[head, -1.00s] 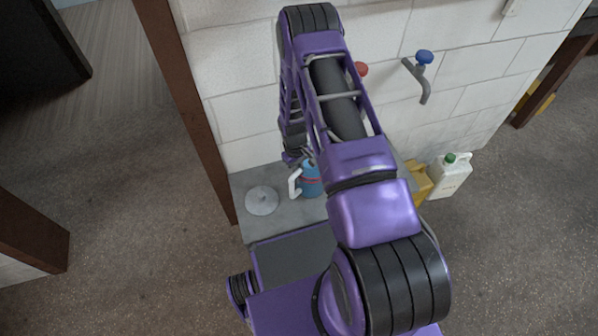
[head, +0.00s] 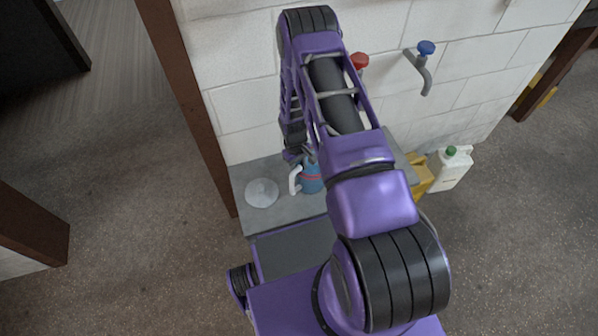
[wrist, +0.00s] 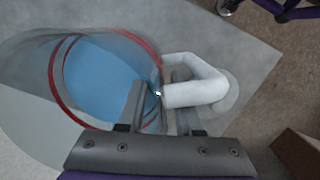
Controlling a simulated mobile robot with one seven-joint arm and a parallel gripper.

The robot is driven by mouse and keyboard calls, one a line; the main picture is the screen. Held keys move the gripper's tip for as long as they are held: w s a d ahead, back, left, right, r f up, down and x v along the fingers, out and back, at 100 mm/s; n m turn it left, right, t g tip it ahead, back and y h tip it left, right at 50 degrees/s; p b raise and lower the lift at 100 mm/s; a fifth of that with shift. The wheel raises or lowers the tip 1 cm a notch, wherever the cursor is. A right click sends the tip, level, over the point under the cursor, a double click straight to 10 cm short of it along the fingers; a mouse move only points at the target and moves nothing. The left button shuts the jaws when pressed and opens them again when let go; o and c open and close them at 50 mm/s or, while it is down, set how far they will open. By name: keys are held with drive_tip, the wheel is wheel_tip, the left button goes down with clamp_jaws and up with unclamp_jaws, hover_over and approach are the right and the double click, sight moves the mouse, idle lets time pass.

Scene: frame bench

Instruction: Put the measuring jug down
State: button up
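The measuring jug (head: 313,178) is blue with red bands and a white handle, low in front of the wall. It is partly hidden by my arm in the head view. In the wrist view I look into the jug (wrist: 100,75), with blue inside and the white handle (wrist: 205,88) at right. My gripper (wrist: 160,88) has one finger across the jug's opening and the other by the handle, with the jug's wall between them. It appears shut on the jug there. I cannot tell whether the jug's base touches the grey slab (head: 250,221).
A pale round disc (head: 262,193) lies on the slab left of the jug. A white canister with a green cap (head: 449,170) and a yellow container (head: 420,175) stand at right. A blue-knobbed tap (head: 424,70) and a red knob (head: 359,61) are on the block wall.

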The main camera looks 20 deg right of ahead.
drive_tip(key=shift+r, duration=0.1)
drive_tip(key=r, duration=0.4)
drive_tip(key=w+r+p, duration=0.1)
drive_tip(key=r, duration=0.7)
drive_tip(key=shift+w+a, duration=0.2)
drive_tip(key=shift+a, duration=0.05)
